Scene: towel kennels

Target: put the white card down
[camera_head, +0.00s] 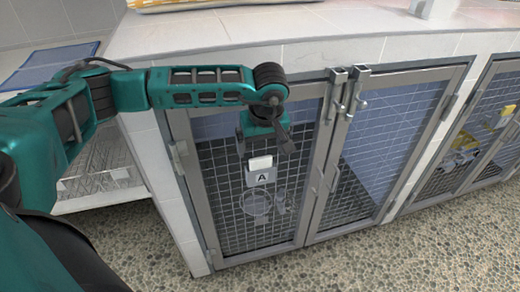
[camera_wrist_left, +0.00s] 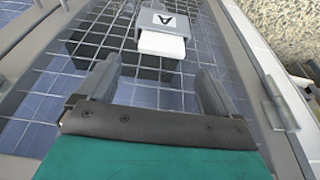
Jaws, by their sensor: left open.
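The white card (camera_head: 261,162) is at the kennel door's mesh, just above a plate marked "A" (camera_head: 262,178). In the left wrist view, the white card (camera_wrist_left: 162,45) lies against the "A" plate (camera_wrist_left: 166,20), beyond my fingertips. I cannot tell whether it sits in a holder. My left gripper (camera_head: 264,147) is in front of the left door, just above the card. In the wrist view my left gripper (camera_wrist_left: 158,84) is open, with its two fingers wide apart and nothing between them. My right gripper is not in view.
The left mesh door (camera_head: 222,190) and the door beside it (camera_head: 375,160) have grey metal frames and latches (camera_head: 345,90). A round bowl (camera_head: 257,204) shows behind the mesh. A tiled counter (camera_head: 240,30) runs above. A blue towel (camera_head: 50,65) lies at left. The pebbled floor (camera_head: 380,260) is clear.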

